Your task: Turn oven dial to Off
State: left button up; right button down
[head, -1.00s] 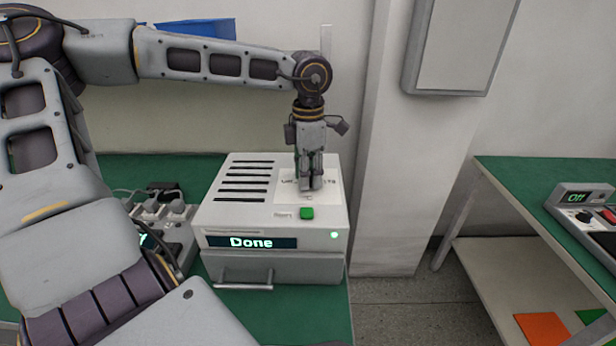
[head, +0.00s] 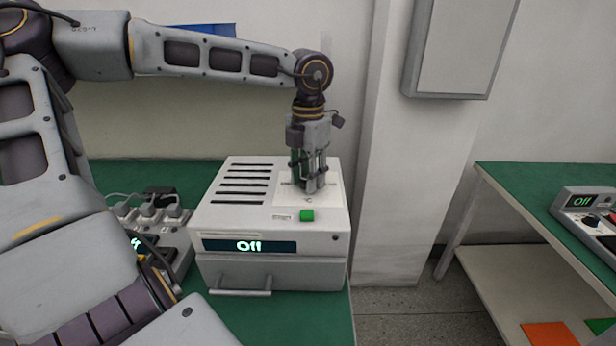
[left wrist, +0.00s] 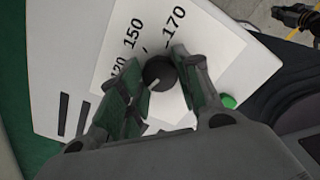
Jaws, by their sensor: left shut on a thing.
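The oven (head: 322,233) is a white box on the green bench, with its display (head: 249,246) reading "Off". My left gripper (head: 314,188) points straight down onto the oven's top panel and hides the dial in the head view. In the left wrist view the black dial (left wrist: 158,72), with a pale pointer line, sits between the fingers of my left gripper (left wrist: 160,88), which is shut on it. Scale numbers 120, 150 and 170 show on the white label around it. A dark part at the top right of the left wrist view looks like my right gripper (left wrist: 296,17); its jaws are unclear.
A green button (head: 307,215) is on the oven top near the gripper. A power strip (head: 150,215) with plugs stands left of the oven. A pillar (head: 400,160) rises to the right. Another bench at right holds a device (head: 590,212) reading "Off".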

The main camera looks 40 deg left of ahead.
dwell(0.3)
pick_arm(q)
jog(key=o, duration=1)
jog(key=shift+o, duration=0.2)
jog(key=shift+r, duration=0.15)
notch_tip(320, 180, up, 12)
dwell(0.7)
